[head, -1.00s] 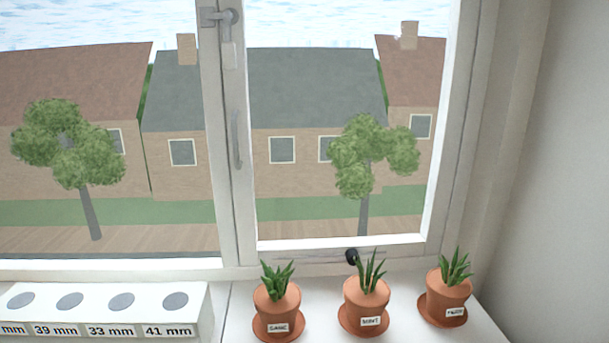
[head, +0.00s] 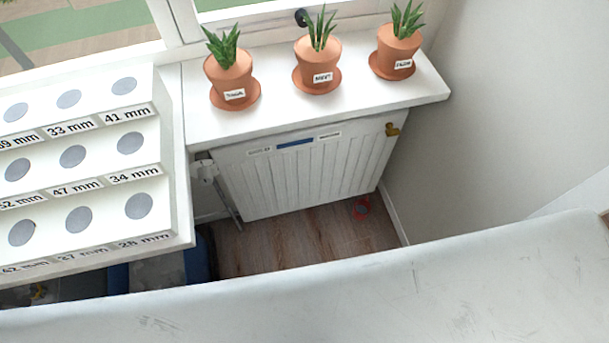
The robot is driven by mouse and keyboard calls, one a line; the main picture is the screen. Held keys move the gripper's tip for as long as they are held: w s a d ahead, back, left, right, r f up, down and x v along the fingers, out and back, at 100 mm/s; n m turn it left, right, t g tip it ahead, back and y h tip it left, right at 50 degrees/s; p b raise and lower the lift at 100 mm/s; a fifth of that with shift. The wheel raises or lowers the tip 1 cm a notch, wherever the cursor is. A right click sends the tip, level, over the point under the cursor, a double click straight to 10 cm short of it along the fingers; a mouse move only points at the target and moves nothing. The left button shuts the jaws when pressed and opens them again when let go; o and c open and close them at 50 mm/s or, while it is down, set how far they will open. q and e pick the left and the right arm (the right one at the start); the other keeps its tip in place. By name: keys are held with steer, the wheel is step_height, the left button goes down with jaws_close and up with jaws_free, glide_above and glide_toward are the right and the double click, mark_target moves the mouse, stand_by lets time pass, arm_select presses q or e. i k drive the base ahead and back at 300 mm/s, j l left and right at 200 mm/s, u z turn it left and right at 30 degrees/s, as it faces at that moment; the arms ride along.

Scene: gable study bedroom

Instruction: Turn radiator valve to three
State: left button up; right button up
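A white ribbed radiator (head: 305,175) stands under the window sill in the middle of the head view. A white fitting (head: 205,171), which looks like the radiator valve, sits at its upper left corner with a thin pipe running down. Its numbers are too small to read, so its setting cannot be told. A small brass-coloured fitting (head: 392,130) is at the radiator's upper right corner. Neither of my grippers shows.
Three potted plants (head: 232,82) stand on the sill (head: 290,110) above the radiator. A stepped white rack (head: 180,215) with millimetre labels is at left. A white surface (head: 400,300) crosses the foreground.

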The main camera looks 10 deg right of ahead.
mark_target(204, 173)
steer(key=u, duration=0.5)
steer(key=k+l+u, duration=0.1)
steer(key=u, duration=0.35)
steer(key=k+u, duration=0.15)
steer(key=u, duration=0.25)
steer(key=k+u, duration=0.15)
steer(key=u, duration=0.3)
